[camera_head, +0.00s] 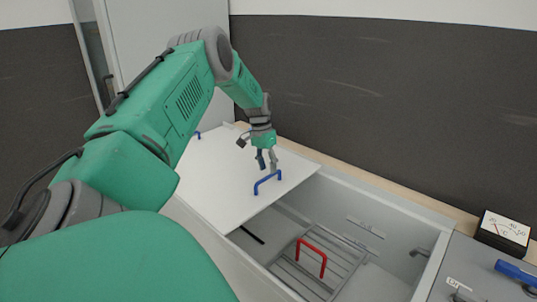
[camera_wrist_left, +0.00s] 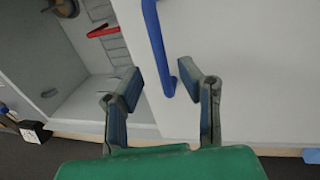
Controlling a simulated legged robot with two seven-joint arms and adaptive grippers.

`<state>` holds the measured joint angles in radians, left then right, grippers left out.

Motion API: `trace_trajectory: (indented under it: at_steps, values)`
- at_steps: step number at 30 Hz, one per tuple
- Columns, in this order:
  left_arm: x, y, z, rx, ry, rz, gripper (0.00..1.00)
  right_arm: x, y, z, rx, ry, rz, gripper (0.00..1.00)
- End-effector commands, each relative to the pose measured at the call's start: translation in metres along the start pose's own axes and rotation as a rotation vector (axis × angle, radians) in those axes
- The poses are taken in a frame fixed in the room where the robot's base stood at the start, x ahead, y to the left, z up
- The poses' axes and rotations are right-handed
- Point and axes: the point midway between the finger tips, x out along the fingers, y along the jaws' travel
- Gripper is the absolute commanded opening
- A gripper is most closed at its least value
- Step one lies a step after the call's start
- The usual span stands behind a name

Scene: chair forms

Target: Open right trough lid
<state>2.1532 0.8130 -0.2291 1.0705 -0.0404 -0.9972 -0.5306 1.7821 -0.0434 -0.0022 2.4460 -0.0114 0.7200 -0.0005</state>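The white lid (camera_head: 225,185) lies flat over the left part of the trough, and the right part of the trough (camera_head: 345,225) is uncovered. A blue handle (camera_head: 268,182) stands near the lid's right edge. It also shows in the left wrist view (camera_wrist_left: 157,45), with its end lying between the fingertips in the picture. My left gripper (camera_head: 267,161) is open and points down just behind this handle. Its fingers (camera_wrist_left: 157,82) are spread and empty; I cannot tell whether they touch the handle. My right gripper is not in view.
A rack with a red handle (camera_head: 312,257) sits inside the open trough. A second blue handle (camera_head: 198,135) shows further left. A dial meter (camera_head: 504,231) and a blue handle (camera_head: 516,271) are at the right. A dark wall (camera_head: 400,110) rises behind.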

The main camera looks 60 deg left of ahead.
Motion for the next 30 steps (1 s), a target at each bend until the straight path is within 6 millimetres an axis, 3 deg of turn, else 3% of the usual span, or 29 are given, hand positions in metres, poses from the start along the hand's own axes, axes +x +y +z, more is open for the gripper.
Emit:
trace_trajectory:
  at_steps: [6, 12, 30]
  values:
    - [-0.05, 0.0, -0.002, 0.002, 0.003, -0.001, 0.33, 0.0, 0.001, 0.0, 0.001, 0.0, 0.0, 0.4]
    - [-0.077, -0.004, -0.002, 0.0, -0.001, 0.002, 0.33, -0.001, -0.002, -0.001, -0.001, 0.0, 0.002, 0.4]
    - [-0.088, -0.001, -0.001, 0.001, -0.002, 0.0, 0.33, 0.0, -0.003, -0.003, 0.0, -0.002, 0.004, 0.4]
